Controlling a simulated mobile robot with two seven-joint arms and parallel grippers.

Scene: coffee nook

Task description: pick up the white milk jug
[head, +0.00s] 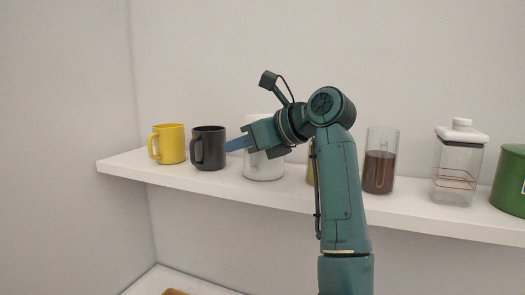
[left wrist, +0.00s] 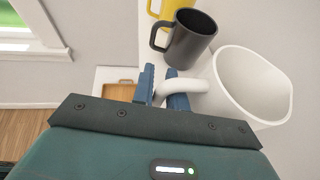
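The white milk jug (head: 264,168) stands on the shelf, partly hidden behind my left gripper in the head view. In the left wrist view the jug (left wrist: 232,82) is at the right, its open mouth facing the camera. Its handle (left wrist: 195,86) points toward my left gripper (left wrist: 160,88). One blue finger passes through the handle loop and the other is outside it, with the handle's outer bar held closely between them. In the head view the left gripper (head: 236,145) is at the jug's left side. My right gripper is not in view.
A black mug (head: 208,148) stands just left of the fingers, a yellow mug (head: 168,144) further left. Right of my arm are a glass with brown contents (head: 379,172), a clear lidded jar (head: 455,180) and a green canister (head: 512,178). The white shelf (head: 135,167) has a wall behind it.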

